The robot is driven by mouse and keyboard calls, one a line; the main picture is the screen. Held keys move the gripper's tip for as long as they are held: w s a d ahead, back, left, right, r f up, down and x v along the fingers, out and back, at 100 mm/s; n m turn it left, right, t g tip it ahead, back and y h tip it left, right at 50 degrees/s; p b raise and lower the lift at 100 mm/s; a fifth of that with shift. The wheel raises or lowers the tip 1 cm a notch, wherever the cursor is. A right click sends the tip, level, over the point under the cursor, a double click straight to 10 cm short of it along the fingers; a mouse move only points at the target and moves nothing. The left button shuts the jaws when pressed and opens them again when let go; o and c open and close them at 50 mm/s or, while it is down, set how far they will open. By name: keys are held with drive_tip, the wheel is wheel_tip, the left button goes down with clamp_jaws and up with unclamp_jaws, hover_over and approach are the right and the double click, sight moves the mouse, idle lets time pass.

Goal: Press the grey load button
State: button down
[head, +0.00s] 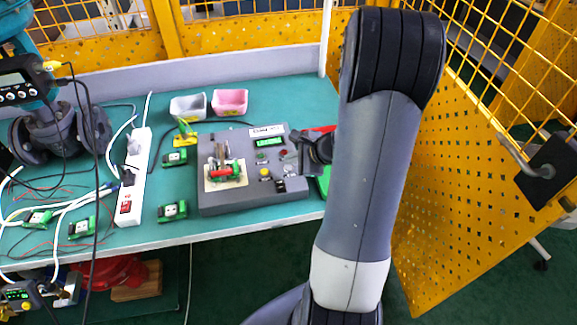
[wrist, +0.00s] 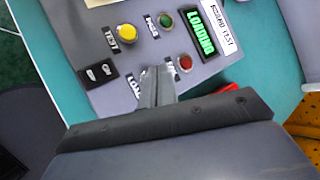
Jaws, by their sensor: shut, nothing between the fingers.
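The grey control box (head: 230,203) lies on the bench in the head view, and its panel (wrist: 110,13) fills the top of the wrist view. My gripper (wrist: 158,72) is shut and empty, its fingertips at the panel between the LOAD label (wrist: 134,86) and the red button (wrist: 185,62). The grey load button is hidden behind the fingers, so I cannot see whether they touch it. The green display (wrist: 201,32) reads LOADING. In the head view my gripper (head: 294,152) is at the box's right side, partly behind my arm.
A yellow button (wrist: 127,34), a green button (wrist: 166,20) and a black switch (wrist: 98,73) are close to the fingers. Pink (head: 230,102) and grey (head: 188,107) bins stand behind. A yellow fence (head: 470,190) is at right.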

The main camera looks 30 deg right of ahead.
wheel_tip(320, 180, up, 5)
drive_tip(key=p, duration=0.3)
drive_tip(key=shift+p, duration=0.35)
idle(0.5)
